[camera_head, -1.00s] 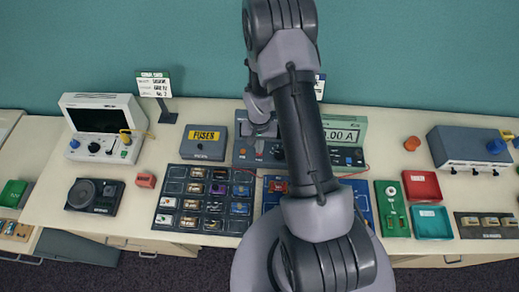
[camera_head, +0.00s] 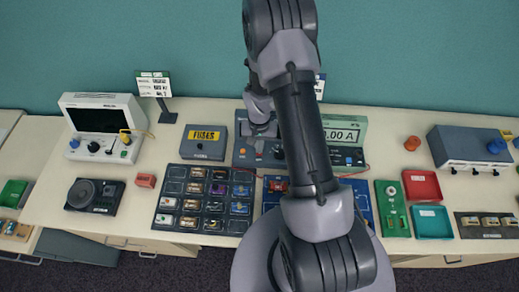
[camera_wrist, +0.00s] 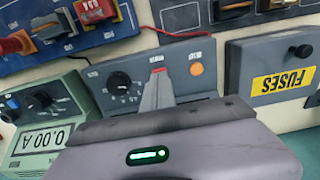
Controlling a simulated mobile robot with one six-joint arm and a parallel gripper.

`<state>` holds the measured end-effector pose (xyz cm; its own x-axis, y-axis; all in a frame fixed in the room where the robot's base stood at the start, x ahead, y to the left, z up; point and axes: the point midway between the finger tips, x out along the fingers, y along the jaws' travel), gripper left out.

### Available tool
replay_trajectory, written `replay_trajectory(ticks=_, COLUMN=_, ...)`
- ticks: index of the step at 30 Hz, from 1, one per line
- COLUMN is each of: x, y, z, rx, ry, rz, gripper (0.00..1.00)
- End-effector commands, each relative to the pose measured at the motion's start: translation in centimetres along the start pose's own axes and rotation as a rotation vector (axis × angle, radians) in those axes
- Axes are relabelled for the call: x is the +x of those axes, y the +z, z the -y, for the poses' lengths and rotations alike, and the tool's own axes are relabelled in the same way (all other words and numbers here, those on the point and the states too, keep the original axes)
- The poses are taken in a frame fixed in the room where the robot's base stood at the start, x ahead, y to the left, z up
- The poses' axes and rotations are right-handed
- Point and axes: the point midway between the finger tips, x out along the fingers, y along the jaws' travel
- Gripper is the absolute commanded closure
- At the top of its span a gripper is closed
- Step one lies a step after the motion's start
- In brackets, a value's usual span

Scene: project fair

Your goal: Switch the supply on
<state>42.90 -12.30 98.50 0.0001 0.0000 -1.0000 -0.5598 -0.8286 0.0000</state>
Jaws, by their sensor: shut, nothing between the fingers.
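The supply is a grey box (camera_head: 243,154) at the back middle of the table, left of my arm. In the wrist view its sloped front (camera_wrist: 209,84) carries a black dial (camera_wrist: 119,82), a red switch (camera_wrist: 158,71) and an orange round lamp (camera_wrist: 196,69). I cannot tell whether the lamp is lit. My gripper (camera_wrist: 158,78) is shut and empty, its fingertips right at the red switch and covering part of it. Whether they touch it is unclear. In the head view my gripper (camera_head: 263,130) is over the supply, partly hidden by my arm.
A green meter (camera_head: 345,132) reading 0.00 A stands right of the supply. The FUSES box (camera_head: 204,143) stands to its left. A dark compartment tray (camera_head: 204,201) and a blue board (camera_head: 362,197) lie in front. An oscilloscope (camera_head: 104,122) stands further left.

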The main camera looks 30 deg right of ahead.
Motion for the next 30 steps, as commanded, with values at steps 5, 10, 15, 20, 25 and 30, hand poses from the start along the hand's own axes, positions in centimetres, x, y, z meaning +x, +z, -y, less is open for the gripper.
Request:
replay_trajectory(ticks=5, x=0.4, y=0.0, z=0.0, rx=0.0, ry=0.0, rz=0.0, gripper=1.0)
replay_trajectory(ticks=10, x=0.6, y=0.0, z=0.0, rx=0.0, ry=0.0, rz=0.0, gripper=1.0)
replay_trajectory(ticks=15, x=0.9, y=0.0, z=0.0, rx=0.0, ry=0.0, rz=0.0, gripper=1.0)
replay_trajectory(ticks=20, x=1.1, y=0.0, z=0.0, rx=0.0, ry=0.0, rz=0.0, gripper=1.0)
replay_trajectory(ticks=25, x=1.4, y=0.0, z=0.0, rx=0.0, ry=0.0, rz=0.0, gripper=1.0)
replay_trajectory(ticks=30, x=1.6, y=0.0, z=0.0, rx=0.0, ry=0.0, rz=0.0, gripper=1.0)
